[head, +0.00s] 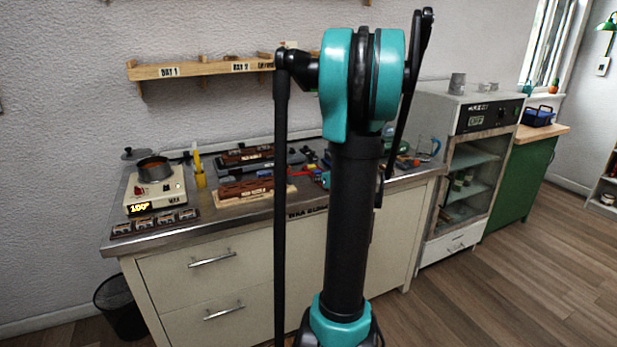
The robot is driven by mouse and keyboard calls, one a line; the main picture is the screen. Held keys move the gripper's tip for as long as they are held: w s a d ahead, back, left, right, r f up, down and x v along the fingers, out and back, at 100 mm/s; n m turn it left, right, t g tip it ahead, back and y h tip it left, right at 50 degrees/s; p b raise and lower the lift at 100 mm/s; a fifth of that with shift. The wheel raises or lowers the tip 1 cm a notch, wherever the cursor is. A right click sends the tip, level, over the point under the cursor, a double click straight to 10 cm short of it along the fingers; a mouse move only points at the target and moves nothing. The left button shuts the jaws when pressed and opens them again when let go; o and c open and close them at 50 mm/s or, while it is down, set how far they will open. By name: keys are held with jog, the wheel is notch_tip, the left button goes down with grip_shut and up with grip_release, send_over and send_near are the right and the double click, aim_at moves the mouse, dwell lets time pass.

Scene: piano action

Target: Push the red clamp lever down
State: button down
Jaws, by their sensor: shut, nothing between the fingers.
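A small red part (298,173), which looks like the red clamp lever, shows on the bench just left of my arm. It is too small to tell whether it is up or down. It lies beside the dark red-brown block on a pale wooden base (245,190). My arm stands upright in front of the bench and hides much of the area to the right of the red part. A small teal piece shows at the arm's left edge near the red part, perhaps part of my wrist. I cannot make out my gripper or its fingers.
A wooden shelf (200,70) hangs above. The floor at right is clear.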

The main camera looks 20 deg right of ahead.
aim_at(308, 187)
jog(key=x, duration=1)
